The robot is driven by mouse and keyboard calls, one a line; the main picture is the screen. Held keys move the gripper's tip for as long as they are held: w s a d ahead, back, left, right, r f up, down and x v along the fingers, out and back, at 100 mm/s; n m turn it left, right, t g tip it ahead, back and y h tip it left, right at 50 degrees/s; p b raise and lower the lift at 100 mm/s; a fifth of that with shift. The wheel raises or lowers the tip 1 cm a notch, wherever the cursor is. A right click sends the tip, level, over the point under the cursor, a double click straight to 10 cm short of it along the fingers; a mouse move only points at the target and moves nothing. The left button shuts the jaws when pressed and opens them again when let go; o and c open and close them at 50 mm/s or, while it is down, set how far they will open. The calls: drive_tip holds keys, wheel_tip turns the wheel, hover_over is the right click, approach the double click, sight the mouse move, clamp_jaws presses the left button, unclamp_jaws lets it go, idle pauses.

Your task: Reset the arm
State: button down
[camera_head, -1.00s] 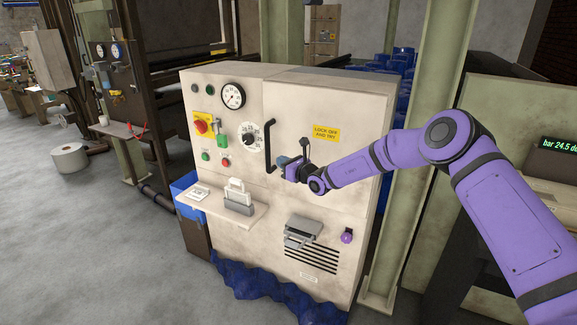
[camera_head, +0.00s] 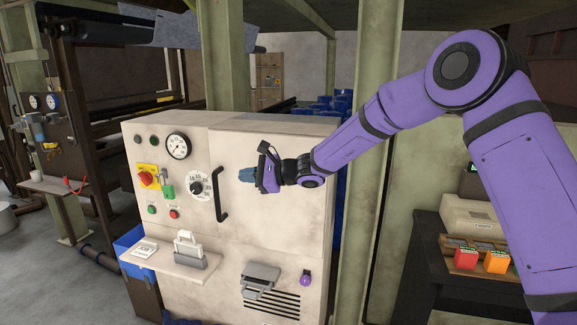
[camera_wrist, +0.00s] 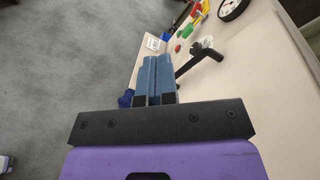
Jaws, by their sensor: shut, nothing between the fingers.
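My purple arm reaches in from the right in the head view. My gripper (camera_head: 246,175) is in front of the upper part of the pale control cabinet (camera_head: 270,225), just right of the cabinet's black vertical handle (camera_head: 221,195). The blue fingers point left. In the wrist view my gripper (camera_wrist: 153,75) has its blue fingers together with nothing between them. The black handle (camera_wrist: 197,57) shows beyond and right of the fingertips, apart from them.
The cabinet carries a gauge (camera_head: 178,146), a dial (camera_head: 198,188), a red knob (camera_head: 146,178) and a shelf (camera_head: 170,262). A green post (camera_head: 368,190) stands behind my forearm. Red and orange boxes (camera_head: 481,260) sit at the right. Open floor lies left.

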drive_tip(key=s+d+r+n+g+h, duration=0.1)
drive_tip(key=s+d+r+n+h, duration=0.2)
drive_tip(key=s+d+r+n, duration=0.45)
drive_tip(key=s+d+r+n+h, duration=0.2)
drive_tip(key=s+d+r+h, duration=0.2)
drive_tip(key=s+d, duration=0.65)
drive_tip(key=s+d+n+t+h, duration=0.2)
drive_tip(key=s+d+h, duration=0.6)
drive_tip(key=s+d, duration=1.6)
drive_tip(key=shift+s+f+n+t+h, duration=0.3)
drive_tip(key=shift+s+f+n+t, duration=0.1)
drive_tip(key=shift+s+n, duration=0.15)
